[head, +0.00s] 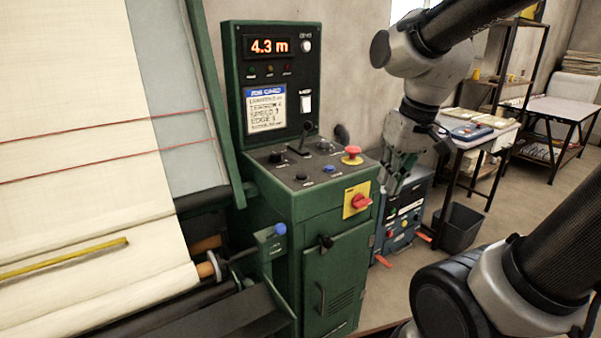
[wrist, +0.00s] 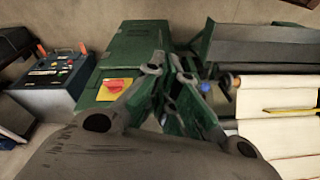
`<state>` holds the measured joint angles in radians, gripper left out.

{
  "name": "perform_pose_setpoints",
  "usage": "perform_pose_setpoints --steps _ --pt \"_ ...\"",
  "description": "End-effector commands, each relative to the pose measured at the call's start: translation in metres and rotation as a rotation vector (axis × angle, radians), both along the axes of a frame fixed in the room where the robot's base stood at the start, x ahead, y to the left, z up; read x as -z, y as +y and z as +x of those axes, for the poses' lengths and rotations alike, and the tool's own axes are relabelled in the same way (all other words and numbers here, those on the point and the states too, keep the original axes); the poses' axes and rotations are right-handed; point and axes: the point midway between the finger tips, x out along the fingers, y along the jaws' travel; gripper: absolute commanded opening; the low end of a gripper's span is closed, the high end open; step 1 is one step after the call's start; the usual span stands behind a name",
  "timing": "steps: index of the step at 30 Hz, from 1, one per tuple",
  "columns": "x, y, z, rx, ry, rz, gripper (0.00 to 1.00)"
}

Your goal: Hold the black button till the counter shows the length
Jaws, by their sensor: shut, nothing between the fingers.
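The counter (head: 269,46) on the upright green panel reads 4.3 m in orange digits. The job card (head: 266,109) is below it; its length line is too small to read surely. On the console top a small black button (head: 301,177) sits at the front, left of a blue one (head: 328,169). Another black control (head: 276,157) lies behind it, so I cannot tell surely which is the task's button. My gripper (head: 393,186) is shut and empty, right of the console and apart from its controls. Its fingers also show in the wrist view (wrist: 172,62).
A red mushroom button (head: 352,153) and a black lever (head: 304,137) stand on the console top. A red switch on a yellow plate (head: 358,200) is on its front. A blue box (head: 402,222) stands to the right. Cream cloth (head: 90,120) hangs at left.

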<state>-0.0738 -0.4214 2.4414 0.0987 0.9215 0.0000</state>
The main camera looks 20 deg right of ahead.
Motion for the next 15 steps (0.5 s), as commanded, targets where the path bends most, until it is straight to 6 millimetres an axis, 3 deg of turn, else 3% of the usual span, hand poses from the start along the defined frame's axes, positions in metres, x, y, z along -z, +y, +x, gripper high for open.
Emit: perform_pose_setpoints --steps 9,15 --pt "0.024 0.074 0.141 0.109 -0.089 0.214 0.0" --pt "0.02 0.102 0.224 0.233 -0.239 0.329 0.0"
